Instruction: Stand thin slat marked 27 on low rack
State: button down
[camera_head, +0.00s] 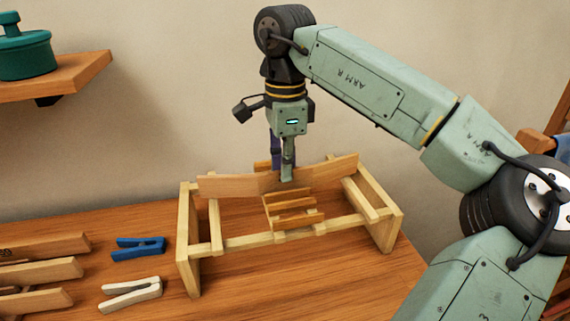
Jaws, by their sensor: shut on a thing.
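My gripper (287,177) points down over the low rack and is shut on a long brown wooden slat (230,186). The slat lies lengthwise across the rack, on edge, with its right end higher in the picture. My fingers hide part of its middle, and no number on it can be read. The low rack (192,240) is a pale wooden frame with upright ends and long rails, standing on the table. I cannot tell whether the slat touches the rack.
A small slatted wooden piece (291,204) sits mid-rack. Several wooden slats (40,271) lie at the table's left edge. A blue clamp (138,247) and a white clamp (130,293) lie left of the rack. A shelf (75,77) with a green pot (25,55) is upper left.

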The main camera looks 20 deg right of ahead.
jog(key=shift+f, duration=0.3)
jog(key=c, duration=1.7)
grip_release()
jog(key=shift+o, duration=0.2)
notch_tip(320, 180, up, 3)
jog(key=shift+p, duration=0.85)
notch_tip(320, 180, up, 8)
jog(key=shift+s, duration=0.15)
